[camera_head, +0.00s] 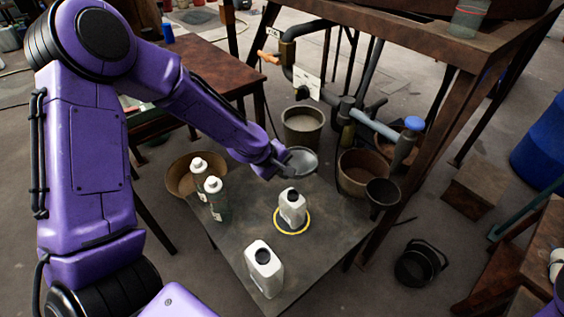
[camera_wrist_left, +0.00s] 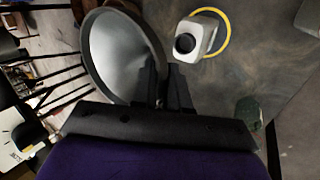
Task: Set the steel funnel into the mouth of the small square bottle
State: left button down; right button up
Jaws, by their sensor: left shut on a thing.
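The steel funnel (camera_head: 303,159) is held by my left gripper (camera_head: 284,167), which is shut on its near side, above the back part of the dark table. In the left wrist view the funnel's wide grey bowl (camera_wrist_left: 115,55) is beside the fingers (camera_wrist_left: 166,78); its spout is hidden. The small square bottle (camera_head: 292,209) is white with a dark mouth and stands upright inside a yellow ring (camera_head: 280,230). It also shows in the left wrist view (camera_wrist_left: 204,32), apart from the funnel. The funnel is behind the bottle in the head view. My right gripper is not in view.
A larger white bottle (camera_head: 264,272) stands at the table's front. Two white-capped bottles (camera_head: 216,200) stand at the left beside a brown bowl (camera_head: 184,180). A black funnel-like vessel (camera_head: 383,192) is at the right edge. Buckets (camera_head: 303,133) and pipework stand behind.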

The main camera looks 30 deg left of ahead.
pick_arm(q)
jog(key=shift+s+a+f+n, duration=0.15)
jog(key=shift+s+a+n, duration=0.05)
jog(key=shift+a+n, duration=0.2)
notch_tip(320, 180, down, 7)
jog(key=b, duration=0.7)
jog(key=shift+p, duration=0.6)
dwell(0.4)
jog(key=shift+f, duration=0.2)
jog(key=shift+f+b, duration=0.4)
jog(key=shift+f, duration=0.2)
jog(key=shift+f, duration=0.2)
dwell(0.5)
jog(key=shift+f+b, duration=0.3)
jog(key=shift+f, duration=0.05)
